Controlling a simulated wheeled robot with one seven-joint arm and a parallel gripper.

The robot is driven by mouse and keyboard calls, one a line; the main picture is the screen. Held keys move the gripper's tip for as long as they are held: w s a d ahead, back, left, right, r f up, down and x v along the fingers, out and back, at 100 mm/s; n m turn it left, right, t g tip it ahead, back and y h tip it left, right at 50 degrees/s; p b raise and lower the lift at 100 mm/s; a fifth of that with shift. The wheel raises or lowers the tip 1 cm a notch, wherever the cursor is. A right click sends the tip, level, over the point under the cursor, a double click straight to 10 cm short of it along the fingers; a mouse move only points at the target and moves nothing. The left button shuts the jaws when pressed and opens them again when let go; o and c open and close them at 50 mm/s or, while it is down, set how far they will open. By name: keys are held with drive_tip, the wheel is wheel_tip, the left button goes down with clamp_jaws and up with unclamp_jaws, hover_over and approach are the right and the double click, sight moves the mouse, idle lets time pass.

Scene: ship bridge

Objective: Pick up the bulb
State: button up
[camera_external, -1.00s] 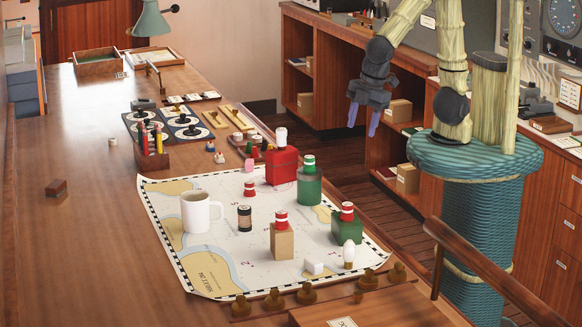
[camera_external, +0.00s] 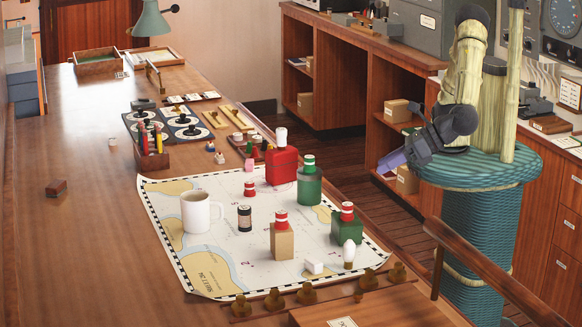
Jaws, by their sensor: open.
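The bulb (camera_external: 349,252) is small, with a white rounded top and a pale brass-coloured base. It stands upright on the chart (camera_external: 205,262) near the chart's right front corner. My gripper (camera_external: 388,164) is to the right of the table, above and apart from the bulb, with its purple fingers pointing left. The fingers overlap each other in this view, and nothing shows between them.
A row of brass pieces (camera_external: 306,293) lines the front edge. A white mug (camera_external: 197,212) stands left. The table's left side is mostly clear.

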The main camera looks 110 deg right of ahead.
drive_tip(key=s+a+n+t+y, duration=0.1)
drive_tip(key=s+a+n+t, duration=0.2)
drive_tip(key=a, duration=0.4)
wheel_tip(320, 180, down, 13)
drive_tip(key=n, duration=0.1)
drive_tip(key=shift+w+a+r, duration=0.2)
drive_tip(key=shift+w+a, duration=0.1)
drive_tip(key=p, duration=0.3)
approach(349, 254)
drive_tip(key=w+d, duration=0.1)
drive_tip(key=w+d+f, duration=0.1)
drive_tip(key=w, duration=0.1)
drive_tip(key=w+d+f, duration=0.1)
drive_tip(key=w, duration=0.1)
drive_tip(key=shift+w+d, duration=0.1)
drive_tip(key=shift+d, duration=0.1)
